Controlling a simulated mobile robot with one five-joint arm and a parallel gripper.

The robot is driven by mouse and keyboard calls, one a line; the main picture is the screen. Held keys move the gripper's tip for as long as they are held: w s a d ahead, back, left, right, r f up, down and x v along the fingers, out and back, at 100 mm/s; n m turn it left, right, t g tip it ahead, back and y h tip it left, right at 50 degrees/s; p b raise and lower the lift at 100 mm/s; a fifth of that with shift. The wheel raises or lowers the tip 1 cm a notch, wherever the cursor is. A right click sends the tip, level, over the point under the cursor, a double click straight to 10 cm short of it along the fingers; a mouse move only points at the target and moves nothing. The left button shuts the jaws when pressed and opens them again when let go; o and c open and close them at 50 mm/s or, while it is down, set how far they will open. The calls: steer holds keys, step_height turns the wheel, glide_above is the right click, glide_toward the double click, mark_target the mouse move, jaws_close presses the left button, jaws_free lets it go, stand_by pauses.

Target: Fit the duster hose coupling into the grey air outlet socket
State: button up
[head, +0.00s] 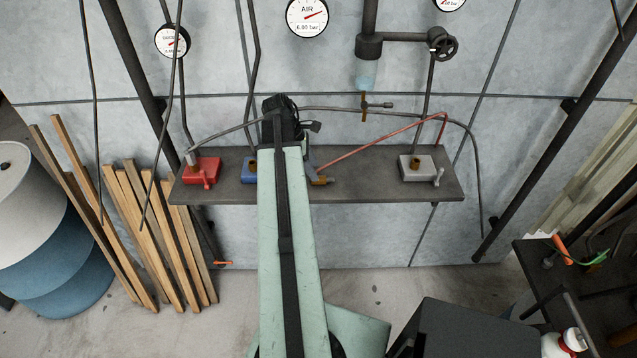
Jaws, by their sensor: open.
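The grey air outlet block (417,170) sits at the right end of the dark shelf, with a brass-coloured socket (412,162) on top and a small lever at its right. A reddish hose (385,137) runs from above that block down left to a brass-coloured coupling (321,181) lying on the shelf just right of my arm; it appears to be the duster hose coupling. My gripper (284,118) is at the far end of my green arm, above the shelf and up left of the coupling, apart from it in the picture. Its fingertips are largely hidden, and I see nothing held.
A red block (202,170) and a blue block (250,170), partly hidden by my arm, share the shelf (365,182). A grey hose (345,109) arches above. A pipe with a valve wheel (444,44) hangs overhead. Timber (150,230) leans left. The shelf's middle right is clear.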

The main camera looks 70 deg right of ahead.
steer(key=b+x, duration=0.4)
steer(key=x, duration=0.1)
steer(key=shift+r, duration=0.2)
jaws_close()
steer(key=shift+r+p, duration=0.15)
steer(key=shift+p, duration=0.2)
step_height(320, 180, up, 18)
steer(key=p, duration=1.8)
